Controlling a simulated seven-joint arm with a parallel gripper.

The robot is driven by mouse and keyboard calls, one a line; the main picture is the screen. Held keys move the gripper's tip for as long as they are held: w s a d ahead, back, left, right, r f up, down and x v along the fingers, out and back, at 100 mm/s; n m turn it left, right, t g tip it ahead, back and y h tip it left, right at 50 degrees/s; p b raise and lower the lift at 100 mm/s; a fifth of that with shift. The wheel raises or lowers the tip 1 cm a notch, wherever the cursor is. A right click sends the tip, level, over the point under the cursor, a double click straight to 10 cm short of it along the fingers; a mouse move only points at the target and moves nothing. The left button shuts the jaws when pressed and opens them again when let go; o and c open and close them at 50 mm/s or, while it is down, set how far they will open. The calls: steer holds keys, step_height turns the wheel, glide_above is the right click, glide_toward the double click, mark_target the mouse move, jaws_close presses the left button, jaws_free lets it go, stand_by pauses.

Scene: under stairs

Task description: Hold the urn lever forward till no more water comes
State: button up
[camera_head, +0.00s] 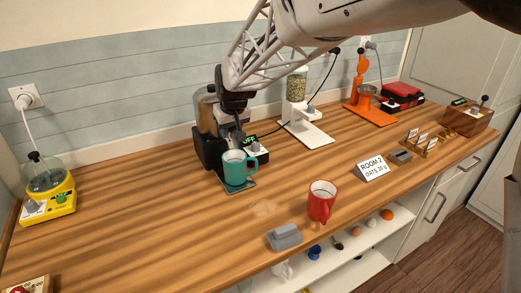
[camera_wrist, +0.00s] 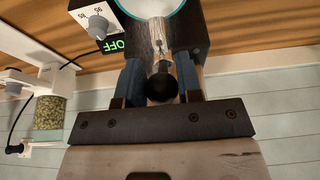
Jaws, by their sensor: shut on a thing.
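The urn (camera_head: 205,112) has a metal body and a black base, and stands against the back wall left of centre. Its green display reads OFF in the wrist view (camera_wrist: 112,45), beside a white dial. My gripper (camera_wrist: 160,70) is shut on the urn lever, whose round black knob (camera_wrist: 161,87) shows between the fingers. In the head view my gripper is in front of the urn and hides the lever and part of the tank. A teal mug (camera_head: 235,170) stands upright on the urn's drip tray (camera_head: 241,187). Its contents and any water stream cannot be made out.
A red mug (camera_head: 322,203) and a grey block (camera_head: 284,237) are near the counter's front edge. A grain dispenser (camera_head: 297,105) stands right of the urn, with an orange machine (camera_head: 361,85) beyond it. A yellow appliance (camera_head: 47,192) is far left. Counter between it and the urn is clear.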

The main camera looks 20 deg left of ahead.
stand_by(0.4)
steer(key=shift+w+a+r, duration=0.45)
steer(key=shift+w+a, duration=0.1)
steer(key=shift+w+a+r, duration=0.2)
steer(key=shift+w+a, duration=0.35)
steer(key=shift+w+a, duration=0.15)
steer(key=o, duration=1.7)
